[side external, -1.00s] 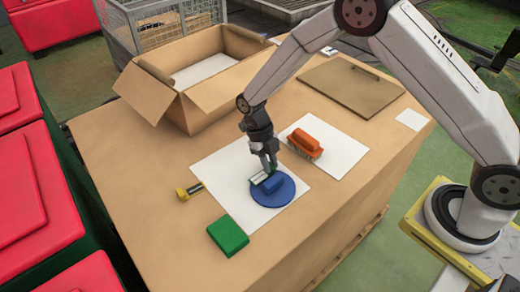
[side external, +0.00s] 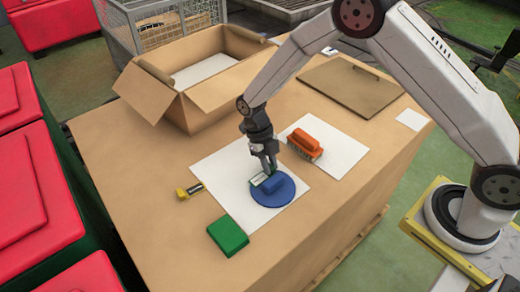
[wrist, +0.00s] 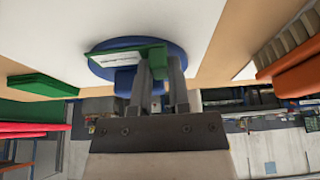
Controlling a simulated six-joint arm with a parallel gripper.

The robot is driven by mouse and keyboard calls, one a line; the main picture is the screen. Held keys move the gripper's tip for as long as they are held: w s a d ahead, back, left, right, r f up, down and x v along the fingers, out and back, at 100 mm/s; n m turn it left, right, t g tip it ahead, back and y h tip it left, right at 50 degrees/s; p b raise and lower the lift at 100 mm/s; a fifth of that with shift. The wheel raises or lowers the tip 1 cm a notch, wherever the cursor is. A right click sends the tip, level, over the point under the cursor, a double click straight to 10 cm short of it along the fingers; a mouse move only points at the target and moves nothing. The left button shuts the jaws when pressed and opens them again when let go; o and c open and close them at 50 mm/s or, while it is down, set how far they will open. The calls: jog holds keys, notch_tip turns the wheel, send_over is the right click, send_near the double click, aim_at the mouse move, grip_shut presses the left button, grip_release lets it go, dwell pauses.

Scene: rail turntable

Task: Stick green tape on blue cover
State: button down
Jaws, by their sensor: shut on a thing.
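The blue cover (side external: 285,194) is a round disc with a raised blue block (side external: 273,184) on it, lying on a white sheet. The green tape (side external: 258,178), a green piece with a white label, is at the far edge of the block. In the wrist view the green tape (wrist: 154,50) lies over the blue cover (wrist: 170,46). My gripper (side external: 267,168) points down and is shut on the green tape; its fingers also show in the wrist view (wrist: 162,66). Whether the tape touches the cover is hard to tell.
A green block (side external: 228,236) and a yellow-black item (side external: 189,191) lie nearby on the cardboard table. An orange object (side external: 305,140) sits on a second white sheet (side external: 345,150). An open carton (side external: 160,97) and a brown panel (side external: 350,85) stand farther back.

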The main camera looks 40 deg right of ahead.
jog(key=shift+f, duration=0.15)
dwell(0.6)
jog(key=c, duration=0.5)
grip_release()
jog(key=v, duration=0.8)
